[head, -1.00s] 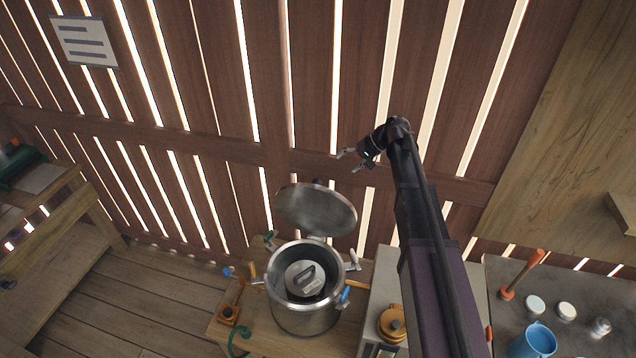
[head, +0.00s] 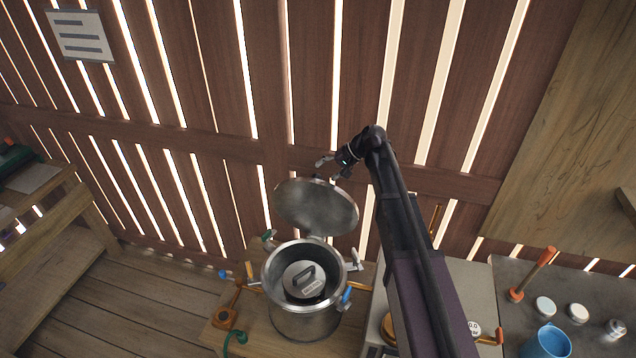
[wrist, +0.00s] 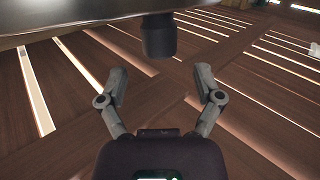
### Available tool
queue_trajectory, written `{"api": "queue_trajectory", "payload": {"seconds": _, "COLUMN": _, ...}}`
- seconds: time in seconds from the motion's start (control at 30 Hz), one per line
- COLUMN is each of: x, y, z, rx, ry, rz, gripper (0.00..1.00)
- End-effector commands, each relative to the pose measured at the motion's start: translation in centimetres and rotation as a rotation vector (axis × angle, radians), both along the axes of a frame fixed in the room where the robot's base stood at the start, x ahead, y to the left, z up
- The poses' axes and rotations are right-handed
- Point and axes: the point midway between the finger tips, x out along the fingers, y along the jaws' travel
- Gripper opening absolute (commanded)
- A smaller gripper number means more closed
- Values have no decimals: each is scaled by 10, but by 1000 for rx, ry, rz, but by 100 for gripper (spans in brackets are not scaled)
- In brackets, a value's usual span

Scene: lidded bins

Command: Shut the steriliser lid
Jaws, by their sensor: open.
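The steriliser (head: 302,316) is a round metal pot on a wooden bench, with its mouth open. Its round metal lid (head: 316,207) stands raised and tilted back above the pot's far side. A grey inner piece with a handle (head: 304,280) lies inside the pot. My gripper (head: 322,168) is open and empty, just above and behind the lid's upper right edge. In the wrist view my gripper (wrist: 158,82) has its fingers spread. The lid's dark edge (wrist: 80,22) crosses the top left there, and a dark knob (wrist: 158,36) hangs ahead between the fingertips, seemingly apart from them.
Clamps with coloured handles, one blue (head: 346,295), stand around the pot's rim. A grey worktop at right holds a blue mug (head: 546,343), white jars and an orange-handled tool (head: 532,274). A slatted wooden wall (head: 210,110) stands close behind the lid.

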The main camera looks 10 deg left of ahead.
Motion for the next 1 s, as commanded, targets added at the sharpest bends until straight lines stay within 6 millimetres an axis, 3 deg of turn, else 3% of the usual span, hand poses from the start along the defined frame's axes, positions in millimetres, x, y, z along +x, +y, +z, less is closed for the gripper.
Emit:
{"api": "queue_trajectory", "payload": {"seconds": 0.33, "x": 0, "y": 23, "z": -26, "rx": 0, "ry": 1, "rz": 1, "gripper": 84}}
{"api": "queue_trajectory", "payload": {"seconds": 0.87, "x": 0, "y": 30, "z": -30, "rx": 0, "ry": 0, "rz": 0, "gripper": 84}}
{"api": "queue_trajectory", "payload": {"seconds": 0.9, "x": 0, "y": 30, "z": -30, "rx": 0, "ry": 0, "rz": 0, "gripper": 81}}
{"api": "queue_trajectory", "payload": {"seconds": 1.0, "x": 0, "y": 30, "z": -30, "rx": 0, "ry": 0, "rz": 0, "gripper": 51}}
